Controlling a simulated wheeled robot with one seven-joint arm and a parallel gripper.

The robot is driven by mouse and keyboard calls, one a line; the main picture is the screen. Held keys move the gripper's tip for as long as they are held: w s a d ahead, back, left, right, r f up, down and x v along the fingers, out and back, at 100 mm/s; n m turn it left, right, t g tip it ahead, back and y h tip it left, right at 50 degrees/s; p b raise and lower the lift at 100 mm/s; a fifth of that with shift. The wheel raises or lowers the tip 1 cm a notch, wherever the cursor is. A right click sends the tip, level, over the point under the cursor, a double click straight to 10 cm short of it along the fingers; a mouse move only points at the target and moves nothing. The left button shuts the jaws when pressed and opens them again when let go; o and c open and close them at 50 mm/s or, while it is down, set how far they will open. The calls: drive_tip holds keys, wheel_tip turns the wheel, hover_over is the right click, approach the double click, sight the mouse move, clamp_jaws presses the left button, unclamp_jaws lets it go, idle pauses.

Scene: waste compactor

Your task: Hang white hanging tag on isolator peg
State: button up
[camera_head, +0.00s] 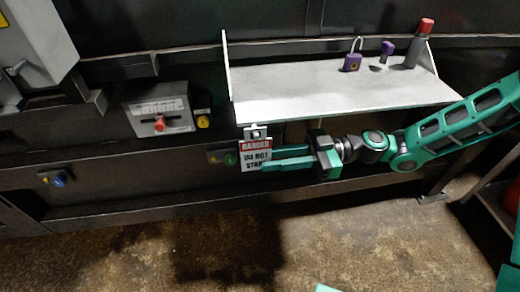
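The white tag (256,158), with a red "DANGER" header and black lettering, hangs upright at the left front of the pale shelf, below a small metal clip or hook (255,132). My gripper (269,158) reaches in from the right. Its two teal fingers lie at the tag's right edge, the lower one overlapping the tag's face and the upper one seeming to pass behind it. I cannot tell whether they are closed on it. The isolator (145,107) is a grey box with a red handle (160,124) to the left; I cannot make out its peg clearly.
The shelf (335,88) holds a purple padlock (352,62), a small purple item (387,48) and a grey, red-capped cylinder (418,45). A yellow button (203,121), green knob (230,158) and blue knob (58,181) are on the machine. The floor in front (340,235) is mostly clear.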

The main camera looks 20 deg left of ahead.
clamp_jaws()
drive_tip(key=shift+s+r, duration=0.1)
drive_tip(key=shift+r, duration=0.45)
drive_tip(key=shift+s+d, duration=0.1)
idle(0.4)
drive_tip(key=s+d, duration=0.3)
drive_tip(key=s, duration=0.2)
drive_tip(key=shift+s+d, duration=0.25)
drive_tip(key=shift+s, duration=0.15)
idle(1.2)
drive_tip(key=shift+w, duration=0.1)
idle(0.4)
